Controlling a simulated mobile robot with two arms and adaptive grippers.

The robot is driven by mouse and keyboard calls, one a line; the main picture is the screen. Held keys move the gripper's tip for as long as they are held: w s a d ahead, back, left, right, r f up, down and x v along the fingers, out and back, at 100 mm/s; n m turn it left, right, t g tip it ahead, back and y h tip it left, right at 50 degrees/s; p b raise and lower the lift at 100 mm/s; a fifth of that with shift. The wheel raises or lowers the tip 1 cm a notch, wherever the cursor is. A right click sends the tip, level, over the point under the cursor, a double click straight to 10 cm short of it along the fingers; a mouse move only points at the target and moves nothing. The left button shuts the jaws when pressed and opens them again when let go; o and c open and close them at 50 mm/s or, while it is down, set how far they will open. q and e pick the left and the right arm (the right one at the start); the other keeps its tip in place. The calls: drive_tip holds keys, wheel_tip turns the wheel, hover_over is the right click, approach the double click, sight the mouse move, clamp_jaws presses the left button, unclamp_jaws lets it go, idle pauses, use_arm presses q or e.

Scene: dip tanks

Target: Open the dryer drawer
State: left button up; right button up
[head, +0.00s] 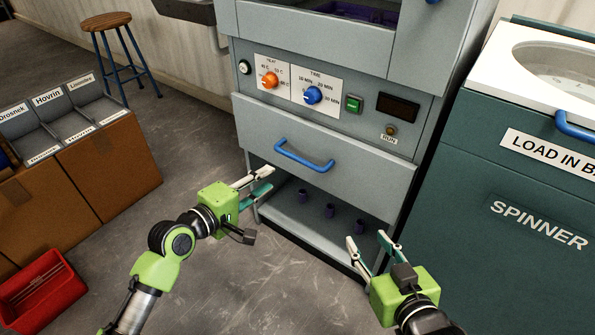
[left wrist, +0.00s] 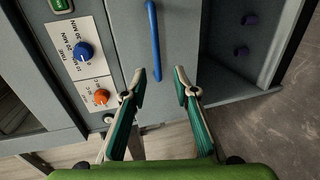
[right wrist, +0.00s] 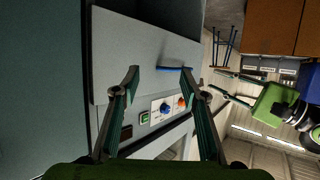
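The dryer drawer (head: 345,150) is the wide grey front below the control panel, with a blue bar handle (head: 303,160). It looks shut, its front close against the cabinet. My left gripper (head: 270,178) is open and empty, just below and left of the handle. In the left wrist view the handle (left wrist: 153,38) lies ahead of the open fingers (left wrist: 160,82), apart from them. My right gripper (head: 369,247) is open and empty, lower and right of the drawer. The right wrist view shows the drawer front (right wrist: 140,55) and handle (right wrist: 174,68) beyond its fingers (right wrist: 160,84).
The control panel (head: 325,90) has an orange knob, a blue knob and a green button. Below the drawer is an open bay (head: 318,205) with purple pegs. A spinner (head: 520,190) stands right; cardboard boxes (head: 105,165), a stool (head: 106,22) and a red bin (head: 45,288) stand left.

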sight(295, 159)
use_arm(q)
drive_tip(key=b+x, duration=0.2)
drive_tip(key=x, duration=0.4)
drive_tip(key=b+x, duration=0.2)
drive_tip(key=x, duration=0.5)
drive_tip(key=shift+d+r, duration=0.25)
drive_tip(key=shift+w+d+b, duration=0.2)
drive_tip(key=shift+w+b, duration=0.05)
drive_tip(key=shift+b, duration=0.05)
use_arm(e)
drive_tip(key=s+a+r+t+y, duration=0.1)
drive_tip(key=s+r+t+y, duration=0.1)
drive_tip(key=r+t, duration=0.4)
drive_tip(key=s+r+t+y, duration=0.1)
drive_tip(key=r+t, duration=0.5)
drive_tip(key=r, duration=1)
drive_tip(key=shift+s+a+r+y, duration=0.35)
drive_tip(key=shift+s+a+y, duration=0.05)
drive_tip(key=shift+y, duration=0.4)
use_arm(q)
drive_tip(key=shift+c, duration=0.4)
clamp_jaws()
